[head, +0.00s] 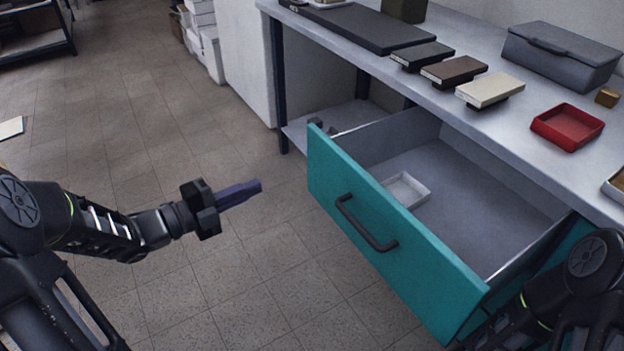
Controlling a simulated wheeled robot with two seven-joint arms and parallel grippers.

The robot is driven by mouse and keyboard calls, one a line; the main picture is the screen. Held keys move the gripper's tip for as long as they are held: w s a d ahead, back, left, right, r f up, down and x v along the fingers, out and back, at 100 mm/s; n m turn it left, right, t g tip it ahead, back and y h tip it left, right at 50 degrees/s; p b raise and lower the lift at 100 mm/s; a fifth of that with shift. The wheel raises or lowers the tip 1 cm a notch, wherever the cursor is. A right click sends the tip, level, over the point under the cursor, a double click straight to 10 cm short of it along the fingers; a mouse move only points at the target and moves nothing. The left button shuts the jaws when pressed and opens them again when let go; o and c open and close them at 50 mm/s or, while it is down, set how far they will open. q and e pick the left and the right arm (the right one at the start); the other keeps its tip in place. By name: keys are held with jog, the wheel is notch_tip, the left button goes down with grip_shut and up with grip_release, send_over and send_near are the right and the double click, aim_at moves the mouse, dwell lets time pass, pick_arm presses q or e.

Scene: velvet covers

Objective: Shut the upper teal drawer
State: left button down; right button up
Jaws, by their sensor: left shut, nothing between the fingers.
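The upper teal drawer (350,235) is pulled well out from under the grey bench top. Its teal front with a dark bar handle (364,225) faces the lower left, and a small white tray (408,188) lies inside. My left gripper (258,187) is shut and empty, held in the air to the left of the drawer front and apart from it. My right arm shows at the lower right, beside the drawer's near end; its gripper is not seen.
The bench top (480,115) carries several dark and cream boxes, a red tray (567,126) and a grey lidded case (562,55). An open shelf (345,118) is left of the drawer. The tiled floor at left is mostly clear.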

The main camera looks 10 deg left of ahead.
aim_at(324, 163)
pick_arm(q)
jog(key=m, duration=0.1)
jog(key=s+d+r+m+h, duration=0.1)
jog(key=shift+d+m, duration=0.2)
jog(key=shift+m, duration=0.1)
jog(key=shift+d, duration=0.1)
jog(key=b+x, duration=0.2)
jog(key=x, duration=1.1)
jog(key=shift+w+d+f, duration=0.2)
jog(key=shift+d, duration=0.15)
